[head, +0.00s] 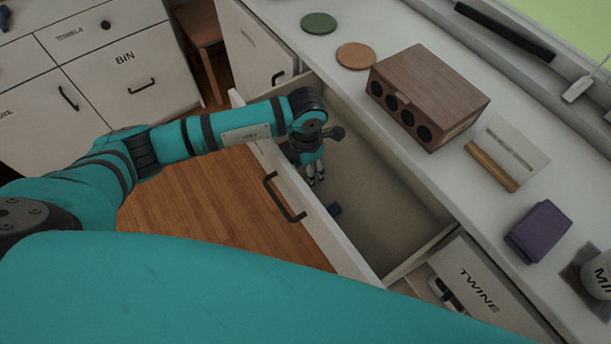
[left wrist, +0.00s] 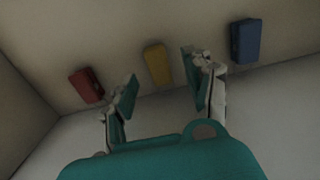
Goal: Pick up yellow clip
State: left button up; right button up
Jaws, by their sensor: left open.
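The yellow clip (left wrist: 157,65) lies inside the drawer in the left wrist view, between a red clip-like block (left wrist: 86,86) on the left and a blue one (left wrist: 245,41) on the right. My left gripper (left wrist: 160,95) is open and empty, its fingers on either side of the view below the yellow clip, apart from it. In the head view my left gripper (head: 315,174) reaches down into the open drawer (head: 322,230). The yellow clip is hidden there. My right gripper is not in view.
The drawer walls surround my left gripper closely. On the counter stand a brown wooden box with round holes (head: 430,95), a green disc (head: 319,23), an orange disc (head: 356,56) and a purple block (head: 539,231). A compartment marked TWINE (head: 478,289) lies to the right.

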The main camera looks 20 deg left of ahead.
pick_arm(q)
jog(key=shift+f, duration=1.45)
jog(key=shift+a, duration=0.1)
jog(key=c, duration=0.9)
jog(key=shift+o, duration=0.2)
jog(key=shift+r, duration=0.15)
